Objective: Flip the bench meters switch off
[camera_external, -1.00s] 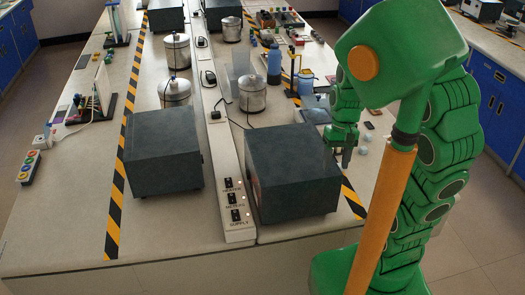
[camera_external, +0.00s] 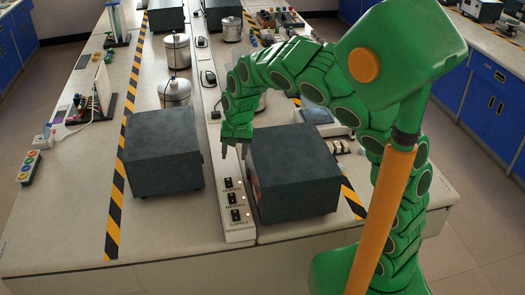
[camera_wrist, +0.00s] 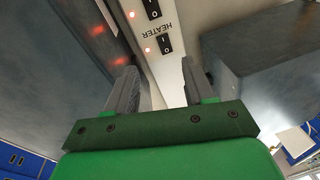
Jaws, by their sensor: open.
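A pale switch strip (camera_external: 229,230) runs between two dark boxes, with three black rocker switches labelled HEATER, METERS and SUPPLY. The METERS switch (camera_external: 232,198) is the middle one, its label just below it. In the wrist view the strip is upside down; the METERS switch (camera_wrist: 152,8) is at the top edge, partly cut off, with a lit red lamp beside it. The HEATER switch (camera_wrist: 164,45) is nearer the fingers, also with a lit lamp. My gripper (camera_external: 233,152) is open and empty above the strip, behind the HEATER switch. It also shows in the wrist view (camera_wrist: 158,82).
A dark box (camera_external: 163,152) stands left of the strip and another dark box (camera_external: 293,172) close on its right, leaving a narrow gap. Metal pots (camera_external: 174,91) and cables lie farther back. The front left bench top is clear.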

